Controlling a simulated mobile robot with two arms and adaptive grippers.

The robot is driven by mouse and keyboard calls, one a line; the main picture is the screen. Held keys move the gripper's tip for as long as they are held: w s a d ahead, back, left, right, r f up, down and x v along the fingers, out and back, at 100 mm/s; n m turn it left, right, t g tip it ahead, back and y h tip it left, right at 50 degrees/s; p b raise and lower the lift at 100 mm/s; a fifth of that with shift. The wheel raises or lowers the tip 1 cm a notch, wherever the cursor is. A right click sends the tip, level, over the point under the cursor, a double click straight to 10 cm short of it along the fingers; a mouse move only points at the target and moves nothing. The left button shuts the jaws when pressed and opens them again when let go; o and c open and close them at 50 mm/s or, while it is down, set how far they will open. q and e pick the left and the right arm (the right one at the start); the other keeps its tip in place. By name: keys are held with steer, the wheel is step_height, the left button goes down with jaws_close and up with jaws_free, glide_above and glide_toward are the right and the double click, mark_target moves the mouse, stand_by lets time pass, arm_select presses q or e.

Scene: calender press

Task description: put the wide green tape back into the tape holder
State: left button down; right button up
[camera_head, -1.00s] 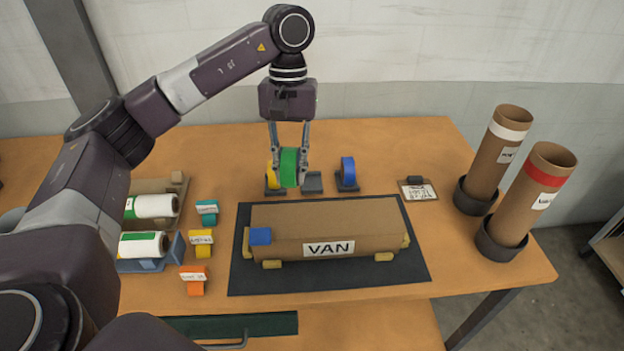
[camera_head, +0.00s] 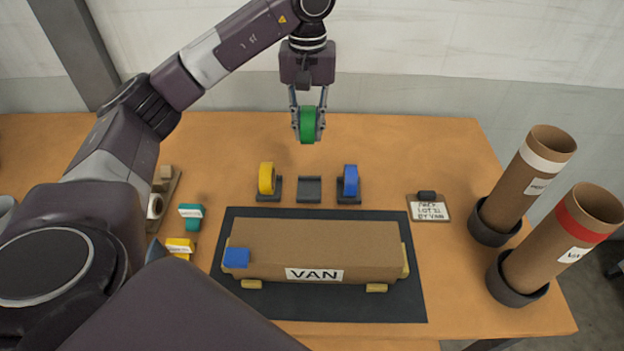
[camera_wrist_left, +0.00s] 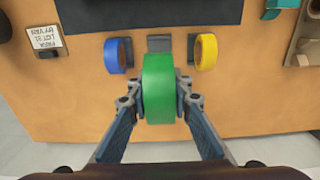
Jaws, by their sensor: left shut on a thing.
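The wide green tape (camera_head: 307,124) is a roll held upright between the fingers of my left gripper (camera_head: 308,135), which is shut on it. It hangs above the table, behind the row of tape holders. In the left wrist view the green tape (camera_wrist_left: 159,88) fills the space between the fingers (camera_wrist_left: 159,104). The empty tape holder (camera_head: 309,190) is a dark grey cradle between a yellow tape (camera_head: 266,179) and a blue tape (camera_head: 350,181). In the left wrist view the empty holder (camera_wrist_left: 159,43) shows just past the green tape. My right gripper is not in view.
A cardboard van model (camera_head: 315,247) lies on a dark mat (camera_head: 350,308) in front of the holders. Two cardboard tubes (camera_head: 530,178) stand at the right. Teal tape (camera_head: 190,216) sits at the left.

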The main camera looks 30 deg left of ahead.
arm_select(q)
step_height(320, 180, down, 6)
glide_above(309, 190)
step_height(309, 190, down, 6)
steer(key=shift+f+p, duration=0.15)
steer(key=shift+p, duration=0.15)
step_height(309, 190, down, 4)
steer(key=shift+r+p, duration=0.15)
steer(key=shift+p, duration=0.3)
steer(key=shift+f, duration=0.25)
steer(key=c, duration=1.7)
jaws_free()
steer(key=shift+c, duration=0.2)
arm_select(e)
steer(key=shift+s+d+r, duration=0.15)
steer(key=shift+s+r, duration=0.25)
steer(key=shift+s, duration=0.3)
